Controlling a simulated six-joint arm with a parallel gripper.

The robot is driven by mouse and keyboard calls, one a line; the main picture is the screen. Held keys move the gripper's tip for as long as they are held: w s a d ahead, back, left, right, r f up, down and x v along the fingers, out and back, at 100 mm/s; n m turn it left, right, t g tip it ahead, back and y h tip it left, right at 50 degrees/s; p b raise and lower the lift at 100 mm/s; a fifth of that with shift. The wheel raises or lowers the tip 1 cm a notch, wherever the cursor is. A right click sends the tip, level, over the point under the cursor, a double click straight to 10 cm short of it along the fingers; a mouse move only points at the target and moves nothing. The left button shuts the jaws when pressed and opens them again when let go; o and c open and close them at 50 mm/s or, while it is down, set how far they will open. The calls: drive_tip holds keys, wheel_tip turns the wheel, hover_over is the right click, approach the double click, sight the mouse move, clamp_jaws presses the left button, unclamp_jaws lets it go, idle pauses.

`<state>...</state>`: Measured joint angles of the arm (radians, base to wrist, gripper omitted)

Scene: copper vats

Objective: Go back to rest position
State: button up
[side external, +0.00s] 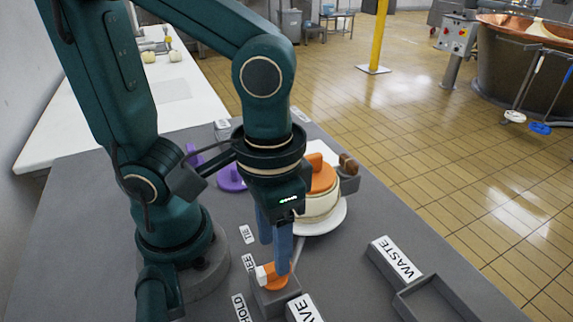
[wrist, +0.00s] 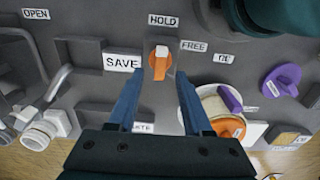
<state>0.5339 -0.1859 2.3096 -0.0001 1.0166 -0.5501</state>
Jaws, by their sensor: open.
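My gripper (side external: 273,254) points down over the front of the grey bench, with two blue fingers. In the wrist view my gripper (wrist: 159,80) is open, its fingers apart and nothing held between them. An orange piece with a white tip (side external: 272,277) sits on a small grey block just below the fingertips. In the wrist view this orange piece (wrist: 159,66) lies beyond the gap between the fingers, near the SAVE and HOLD labels. Whether a finger touches it I cannot tell.
A cream round pot with an orange top (side external: 320,195) stands on a white plate (side external: 334,220) close right of my gripper. A purple handled piece (side external: 230,180) is behind. The WASTE label (side external: 396,258) and a shallow grey tray (side external: 440,298) are at right.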

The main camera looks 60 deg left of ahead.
drive_tip(key=shift+r, duration=0.45)
drive_tip(key=w+a+r+t, duration=0.4)
drive_tip(key=a+t, duration=0.1)
drive_tip(key=a, duration=0.2)
drive_tip(key=shift+a+t, duration=0.25)
drive_tip(key=shift+t, duration=0.05)
